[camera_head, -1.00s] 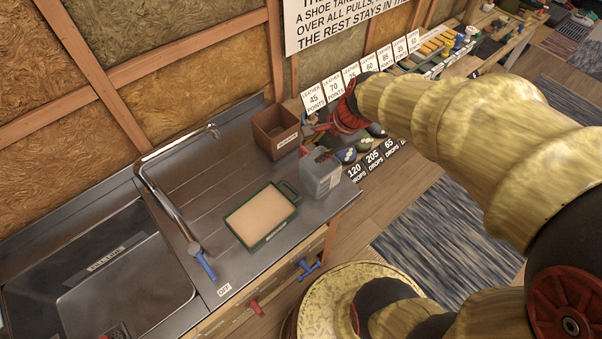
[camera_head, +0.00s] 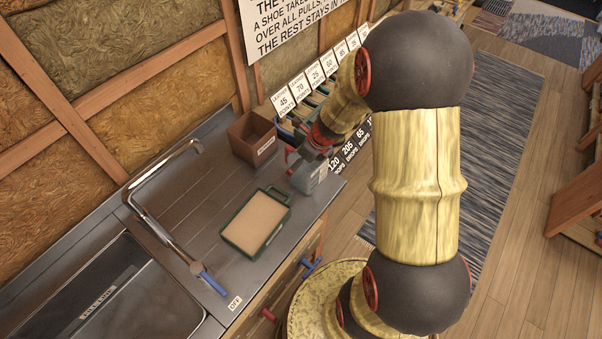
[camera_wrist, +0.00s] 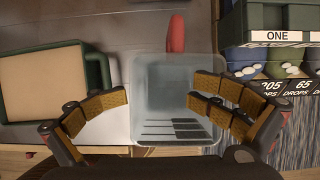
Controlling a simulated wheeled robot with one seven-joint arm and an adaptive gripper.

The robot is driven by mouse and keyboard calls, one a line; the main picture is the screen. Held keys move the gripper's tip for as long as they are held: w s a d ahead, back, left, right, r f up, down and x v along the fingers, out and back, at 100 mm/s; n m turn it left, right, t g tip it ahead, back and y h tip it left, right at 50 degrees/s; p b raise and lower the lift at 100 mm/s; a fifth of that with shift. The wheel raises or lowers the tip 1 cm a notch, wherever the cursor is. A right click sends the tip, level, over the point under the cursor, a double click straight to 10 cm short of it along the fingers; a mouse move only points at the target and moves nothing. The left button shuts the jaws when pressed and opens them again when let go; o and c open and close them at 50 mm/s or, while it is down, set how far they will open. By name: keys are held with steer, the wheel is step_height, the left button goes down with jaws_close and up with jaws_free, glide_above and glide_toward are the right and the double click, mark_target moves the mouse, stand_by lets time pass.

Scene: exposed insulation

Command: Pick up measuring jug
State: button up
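The measuring jug (camera_head: 307,179) is a clear, greyish container with a red handle, standing near the counter's right end. In the wrist view the jug (camera_wrist: 160,75) is seen from above, with its handle at the top and dark graduation marks near the bottom. My gripper (camera_wrist: 160,95) is open, with its left finger beside the jug's left wall and its right finger overlapping the jug's right part. I cannot tell whether either finger touches it. In the head view my gripper (camera_head: 311,152) is just above the jug and partly hides it.
A green-rimmed tray with a beige surface (camera_head: 257,222) lies in front-left of the jug. A brown box (camera_head: 251,138) stands behind it. Bins with point and drop labels (camera_head: 345,153) are at the right. A tap (camera_head: 160,215) and sink are at the left.

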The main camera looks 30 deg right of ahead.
steer(key=shift+o, duration=0.8)
steer(key=b+x, duration=0.1)
steer(key=x, duration=0.2)
steer(key=shift+w+f, duration=0.15)
steer(key=shift+w+d, duration=0.1)
steer(key=shift+c, duration=1.1)
steer(key=shift+c, duration=0.6)
jaws_close()
steer(key=shift+r, duration=0.25)
